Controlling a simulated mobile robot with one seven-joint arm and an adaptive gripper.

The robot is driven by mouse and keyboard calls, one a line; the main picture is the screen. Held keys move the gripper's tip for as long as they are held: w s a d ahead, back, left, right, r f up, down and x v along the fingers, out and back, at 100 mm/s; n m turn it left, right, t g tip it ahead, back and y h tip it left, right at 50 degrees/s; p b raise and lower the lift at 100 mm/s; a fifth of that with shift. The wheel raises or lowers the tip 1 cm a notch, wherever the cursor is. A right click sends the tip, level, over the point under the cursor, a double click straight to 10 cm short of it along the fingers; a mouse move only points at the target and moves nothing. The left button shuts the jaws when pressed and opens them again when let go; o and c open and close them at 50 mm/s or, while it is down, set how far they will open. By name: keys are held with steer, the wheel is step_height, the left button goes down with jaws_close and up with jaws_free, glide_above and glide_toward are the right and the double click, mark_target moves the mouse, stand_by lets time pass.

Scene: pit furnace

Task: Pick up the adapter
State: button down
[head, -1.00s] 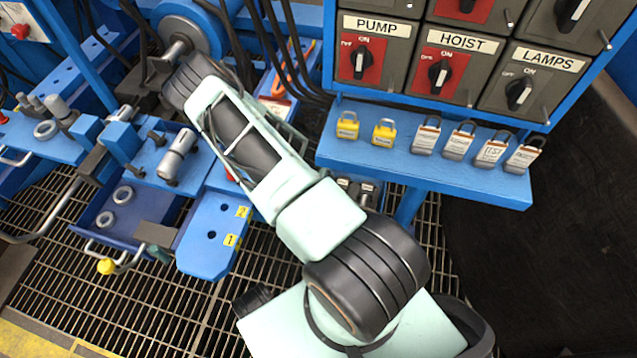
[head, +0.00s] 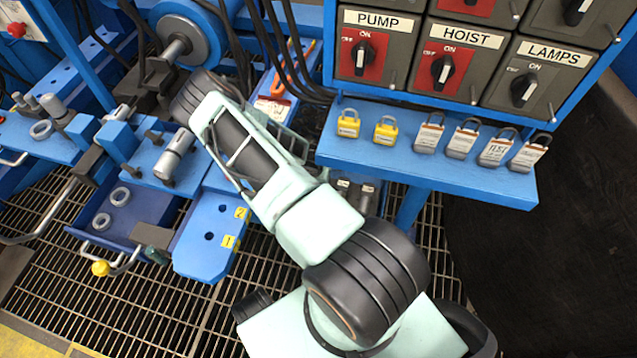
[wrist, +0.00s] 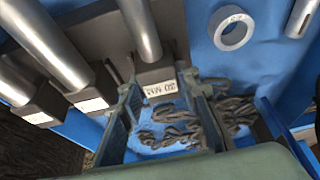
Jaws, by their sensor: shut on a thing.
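In the wrist view, the adapter (wrist: 147,30) is a bright steel shaft with a dark square block and a white label at its near end. The lettering on the label is upside down. My gripper (wrist: 160,86) has its two greenish fingers on either side of the dark block, shut on it. Two similar pieces, a middle one (wrist: 50,45) and a far-left one (wrist: 12,92), lie to its left with their own labels. In the head view my gripper and the held adapter are hidden behind my arm.
A grey ring (wrist: 233,28) and crumpled dark strips (wrist: 170,128) lie on the blue surface near my fingers. In the head view, a blue shelf (head: 440,178) with several padlocks stands right of my arm, under the switch panel (head: 440,65). A blue drawer (head: 150,205) is at left.

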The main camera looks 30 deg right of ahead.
steer(key=shift+r, duration=0.1)
step_height(320, 180, up, 10)
steer(key=p, duration=0.3)
steer(key=shift+p, duration=0.4)
stand_by(0.5)
